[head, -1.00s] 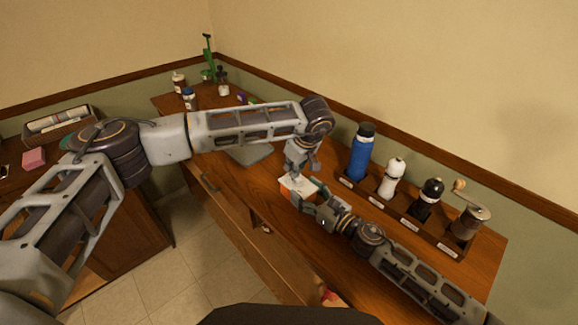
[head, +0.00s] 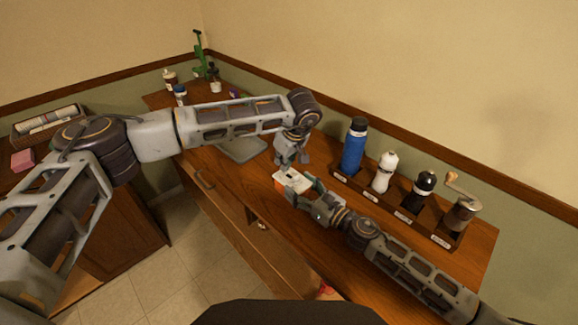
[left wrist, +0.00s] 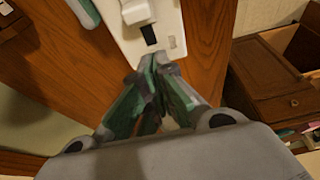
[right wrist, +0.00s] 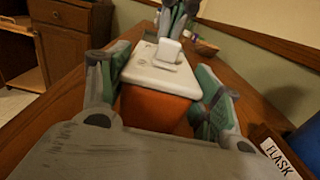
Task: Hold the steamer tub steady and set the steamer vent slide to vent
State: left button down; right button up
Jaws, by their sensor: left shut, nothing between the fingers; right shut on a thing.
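The steamer tub (right wrist: 155,108) is an orange box with a white lid (right wrist: 140,72), upright on the counter; in the head view its lid (head: 289,179) shows small. My right gripper (head: 297,188) is shut on the tub, one finger on each side in the right wrist view. The vent slide (right wrist: 168,50) is a raised white block on the lid. In the left wrist view the slide (left wrist: 137,10) stands beside a dark slot (left wrist: 148,34); I cannot read which setting it is at. My left gripper (head: 291,161) is shut and empty, above the lid's far end.
A labelled wooden rack (head: 391,206) holds a blue flask (head: 354,147), a white mill (head: 383,172), a black mill (head: 419,190) and a crank grinder (head: 459,214), right of the tub. A grey board (head: 243,149) and bottles lie farther back.

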pick_arm(q)
jog(key=v, duration=1)
jog(key=shift+w+a, duration=0.1)
jog(key=shift+w, duration=0.05)
pick_arm(e)
jog(key=o, duration=1.3)
jog(key=shift+c, duration=0.2)
jog(key=shift+s+d, duration=0.1)
jog(key=shift+v, duration=5.6)
jog(key=shift+s+d, duration=0.15)
jog(key=shift+s, duration=0.05)
jog(key=shift+d+r, duration=0.1)
